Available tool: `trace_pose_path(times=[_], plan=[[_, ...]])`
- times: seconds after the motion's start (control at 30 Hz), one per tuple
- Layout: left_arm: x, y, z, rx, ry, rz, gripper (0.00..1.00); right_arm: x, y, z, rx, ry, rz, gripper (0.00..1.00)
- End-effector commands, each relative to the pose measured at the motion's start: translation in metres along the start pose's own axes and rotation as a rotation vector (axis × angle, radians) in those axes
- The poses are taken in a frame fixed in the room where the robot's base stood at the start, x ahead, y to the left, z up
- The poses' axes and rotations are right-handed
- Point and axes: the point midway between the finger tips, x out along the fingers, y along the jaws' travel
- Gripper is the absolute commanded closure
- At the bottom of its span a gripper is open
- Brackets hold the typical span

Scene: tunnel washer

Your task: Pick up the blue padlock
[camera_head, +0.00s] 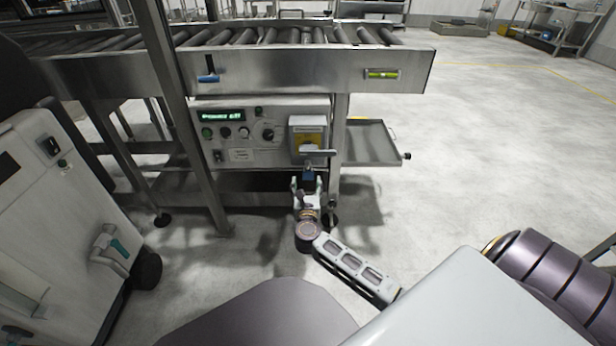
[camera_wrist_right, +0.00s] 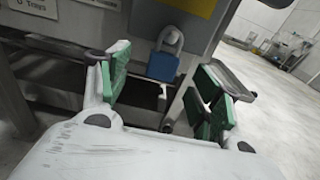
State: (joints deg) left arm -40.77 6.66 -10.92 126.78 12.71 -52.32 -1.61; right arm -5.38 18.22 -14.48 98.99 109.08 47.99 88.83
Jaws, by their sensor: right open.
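The blue padlock (camera_wrist_right: 163,66) hangs by its pale shackle at the lower edge of the control panel in the right wrist view. It also shows small in the head view (camera_head: 309,174), just above my right gripper (camera_head: 308,190). My right gripper (camera_wrist_right: 165,88) is open, with its green-padded fingers to the left and right of the padlock in the picture. No finger visibly touches the padlock; the exact depth between them is hard to tell. My left gripper is not in view.
The control panel (camera_head: 248,135) has a yellow and grey switch box (camera_head: 308,135) with a handle above the padlock. The roller conveyor (camera_head: 300,68) runs above it. A metal tray (camera_head: 370,142) sticks out at right. Open floor (camera_head: 480,140) lies to the right.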

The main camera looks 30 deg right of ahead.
Motion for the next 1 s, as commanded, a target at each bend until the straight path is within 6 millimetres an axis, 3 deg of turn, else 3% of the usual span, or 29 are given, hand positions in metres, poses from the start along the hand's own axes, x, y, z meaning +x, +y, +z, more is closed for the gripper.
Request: trace_pose_path(times=[0.57,1.0], plan=[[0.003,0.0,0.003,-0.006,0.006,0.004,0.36,0.007,0.0,0.0,0.0,-0.001,0.0,0.36],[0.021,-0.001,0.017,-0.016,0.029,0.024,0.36,0.042,-0.006,-0.001,-0.001,-0.003,0.0,0.36]])
